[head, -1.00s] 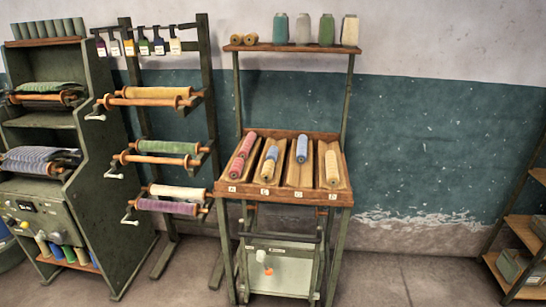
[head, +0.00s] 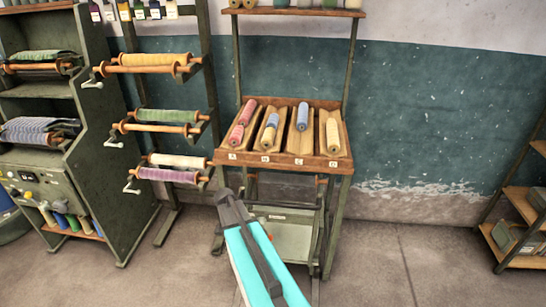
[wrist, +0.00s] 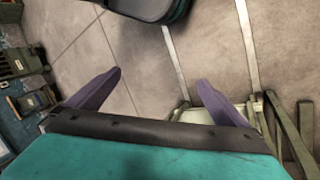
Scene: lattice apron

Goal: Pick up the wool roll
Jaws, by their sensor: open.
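Wool rolls lie in the sloped slots of a wooden rack tray (head: 282,161) in the head view. A pink-red roll (head: 237,135) is in the leftmost slot, a yellow and blue roll (head: 270,128) beside it, then a blue roll (head: 302,118), and a cream roll (head: 333,133) in the rightmost slot. I cannot tell which roll the task names. My gripper (head: 226,197) is below and in front of the tray's left part, apart from the rolls. In the wrist view my gripper (wrist: 158,82) is open and empty, with floor between its fingers.
The tray's green frame (head: 340,215) stands against the wall. A rack with rolls on wooden rods (head: 150,60) and a green cabinet (head: 90,130) stand at left. A shelf (head: 520,208) is at far right. The floor (head: 420,250) between is clear.

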